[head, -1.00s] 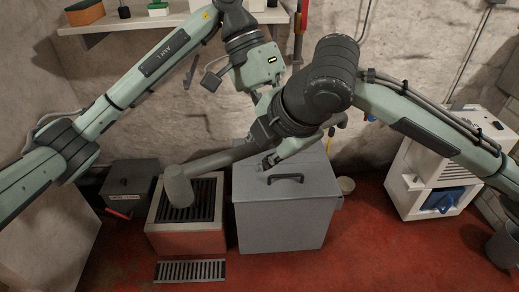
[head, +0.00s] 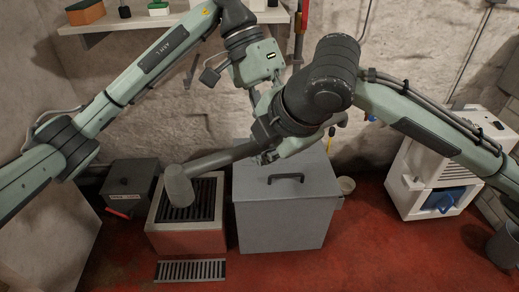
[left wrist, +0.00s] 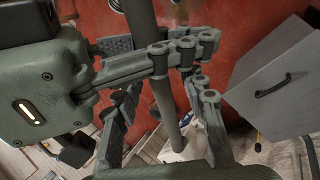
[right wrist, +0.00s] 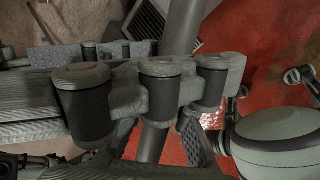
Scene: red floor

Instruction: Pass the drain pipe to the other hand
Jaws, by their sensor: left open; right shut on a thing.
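The drain pipe (head: 222,157) is a long grey tube with a wider end over the floor drain box in the head view. My right gripper (head: 267,156) is shut on it near its other end. The pipe also shows in the right wrist view (right wrist: 184,26), partly hidden behind finger links. My left gripper is open, close to the right one and mostly hidden behind my right wrist in the head view. In the left wrist view the pipe (left wrist: 164,98) passes close by the left gripper's fingers (left wrist: 160,80); I cannot tell whether they touch it.
A grey lidded chest (head: 280,218) stands below the grippers. The red-fronted drain box (head: 186,243) is left of it, with a floor grate (head: 190,270) in front. A dark box (head: 125,188) is farther left. A white unit (head: 440,178) stands right. A shelf (head: 170,20) is above.

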